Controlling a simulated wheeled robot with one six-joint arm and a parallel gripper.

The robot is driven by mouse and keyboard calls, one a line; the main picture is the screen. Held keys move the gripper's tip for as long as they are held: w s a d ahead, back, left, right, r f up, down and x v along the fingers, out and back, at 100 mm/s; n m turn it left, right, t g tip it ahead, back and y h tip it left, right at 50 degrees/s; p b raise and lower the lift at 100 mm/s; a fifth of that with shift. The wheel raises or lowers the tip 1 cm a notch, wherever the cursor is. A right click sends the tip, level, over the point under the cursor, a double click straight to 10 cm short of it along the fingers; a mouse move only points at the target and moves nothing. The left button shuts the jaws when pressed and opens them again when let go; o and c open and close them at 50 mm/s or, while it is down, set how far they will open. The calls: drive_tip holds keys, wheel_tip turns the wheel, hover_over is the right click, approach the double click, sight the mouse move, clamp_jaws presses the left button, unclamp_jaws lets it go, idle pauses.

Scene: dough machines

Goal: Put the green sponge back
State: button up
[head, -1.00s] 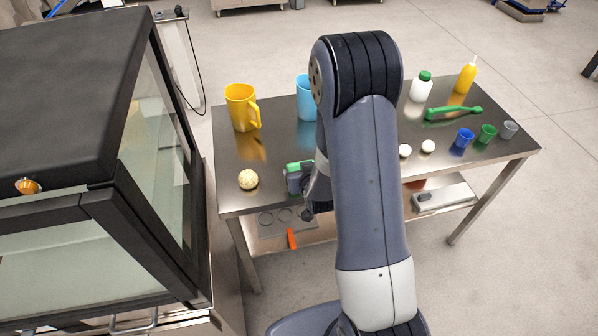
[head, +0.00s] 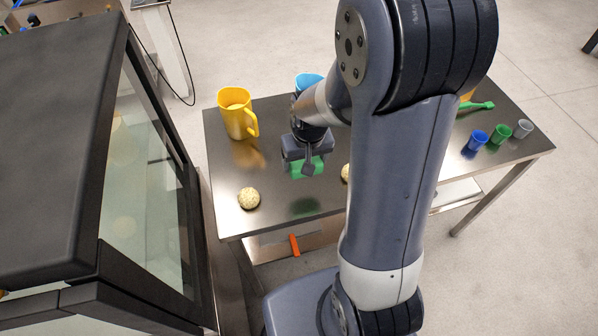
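The green sponge (head: 297,169) shows in the head view below my gripper (head: 307,168), at the front left of the metal table (head: 275,218). My gripper points down and is shut on the sponge, with one dark finger in front of it. A green reflection on the table top below the sponge shows that it is held above the surface. The far finger and part of the sponge are hidden.
A yellow jug (head: 237,115) and a blue cup (head: 309,82) stand behind my gripper. A pale dough ball (head: 248,198) lies to the left. Small blue (head: 477,140), green (head: 501,133) and grey (head: 523,128) cups stand at right. A glass-sided machine (head: 145,170) stands left. My arm hides the table's middle.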

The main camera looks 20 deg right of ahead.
sight(303, 188)
wheel_tip(303, 188, down, 10)
drive_tip(key=shift+w, duration=0.1)
idle(0.5)
drive_tip(key=o, duration=0.9)
drive_tip(key=shift+r, duration=0.1)
drive_tip(key=r, duration=0.4)
drive_tip(key=s+r, duration=0.1)
drive_tip(key=r, duration=0.6)
drive_tip(key=shift+s+r, duration=0.4)
drive_tip(key=shift+f, duration=0.1)
